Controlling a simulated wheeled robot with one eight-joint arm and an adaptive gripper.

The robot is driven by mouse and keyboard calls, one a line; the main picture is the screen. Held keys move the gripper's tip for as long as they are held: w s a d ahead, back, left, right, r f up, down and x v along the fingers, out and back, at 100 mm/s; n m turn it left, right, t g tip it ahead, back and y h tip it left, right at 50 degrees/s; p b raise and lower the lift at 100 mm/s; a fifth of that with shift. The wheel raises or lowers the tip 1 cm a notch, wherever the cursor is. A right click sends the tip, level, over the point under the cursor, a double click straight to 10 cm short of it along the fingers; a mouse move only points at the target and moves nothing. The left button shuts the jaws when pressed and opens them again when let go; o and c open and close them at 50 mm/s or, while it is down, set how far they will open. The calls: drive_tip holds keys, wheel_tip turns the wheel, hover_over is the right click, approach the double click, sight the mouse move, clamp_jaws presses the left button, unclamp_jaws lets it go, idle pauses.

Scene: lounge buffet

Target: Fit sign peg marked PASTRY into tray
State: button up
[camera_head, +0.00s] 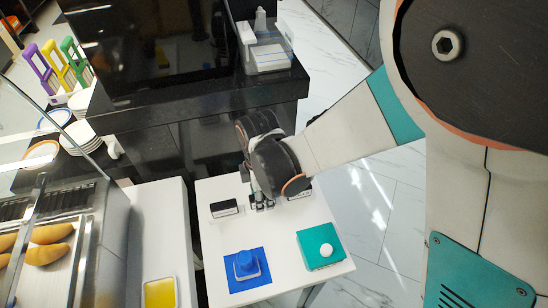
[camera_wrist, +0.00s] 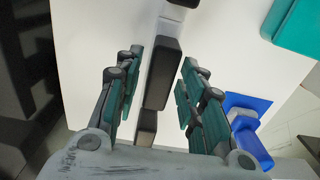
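My gripper (camera_head: 262,205) points down over the white table in the head view. In the wrist view its two green-padded fingers (camera_wrist: 160,90) are apart, on either side of a dark block (camera_wrist: 163,72), with narrow gaps visible. A smaller dark block (camera_wrist: 146,125) lies nearer the palm. In the head view a black-and-white block (camera_head: 224,208) stands left of my gripper, and another (camera_head: 298,194) shows partly behind the wrist. No PASTRY lettering is legible, so I cannot tell which piece is that sign peg. A metal tray (camera_head: 82,245) with pastries is at the left.
A blue knobbed piece (camera_head: 246,262) sits on a blue square, and a teal box (camera_head: 320,252) with a white knob is at the right of the white table (camera_head: 208,240). A yellow-filled container (camera_head: 160,293) stands left. A black counter (camera_head: 190,112) lies behind.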

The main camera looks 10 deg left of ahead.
drive_tip(key=shift+c, duration=0.3)
clamp_jaws()
drive_tip(key=shift+r, duration=0.15)
drive_tip(key=shift+r+p, duration=1.45)
drive_tip(key=shift+r, duration=0.7)
